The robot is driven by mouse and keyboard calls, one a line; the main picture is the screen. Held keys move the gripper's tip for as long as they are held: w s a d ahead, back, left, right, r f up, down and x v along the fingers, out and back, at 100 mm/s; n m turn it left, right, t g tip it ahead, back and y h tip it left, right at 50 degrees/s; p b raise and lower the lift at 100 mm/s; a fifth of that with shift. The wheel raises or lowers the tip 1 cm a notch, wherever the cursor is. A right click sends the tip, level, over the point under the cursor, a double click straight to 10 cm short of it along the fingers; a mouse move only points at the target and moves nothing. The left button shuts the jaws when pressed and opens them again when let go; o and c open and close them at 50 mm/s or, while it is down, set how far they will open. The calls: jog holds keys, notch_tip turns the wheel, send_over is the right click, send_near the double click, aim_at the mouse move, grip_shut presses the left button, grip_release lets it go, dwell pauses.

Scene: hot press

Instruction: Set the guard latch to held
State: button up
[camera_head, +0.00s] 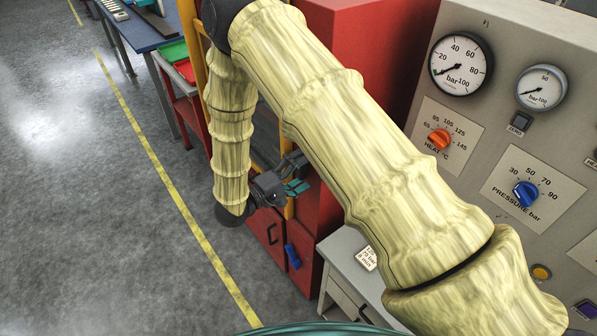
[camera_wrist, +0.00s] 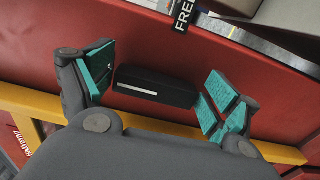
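In the wrist view, a black block with a white line, apparently the guard latch (camera_wrist: 155,87), lies against a red surface. A label reading "FREE" (camera_wrist: 184,14) is above it. My gripper (camera_wrist: 160,88) is open, with teal pads left and right of the block. There is a gap on the left; on the right the pads are close to the block's end, and I cannot tell if they touch. In the head view, my gripper (camera_head: 297,187) is beside the red press body (camera_head: 312,225) and a yellow frame (camera_head: 290,208). The latch cannot be made out there.
A control panel (camera_head: 508,118) with gauges and knobs stands at the right. A grey table (camera_head: 345,262) with a small card is below. The red cabinet has a blue handle (camera_head: 292,256). A blue workbench (camera_head: 135,32) is at the far left. The floor left is clear.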

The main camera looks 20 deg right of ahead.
jog(key=shift+a, duration=0.15)
jog(key=shift+s+a, duration=0.15)
jog(key=shift+a, duration=0.35)
jog(key=v, duration=1)
jog(key=shift+a, duration=0.4)
jog(key=shift+s, duration=0.15)
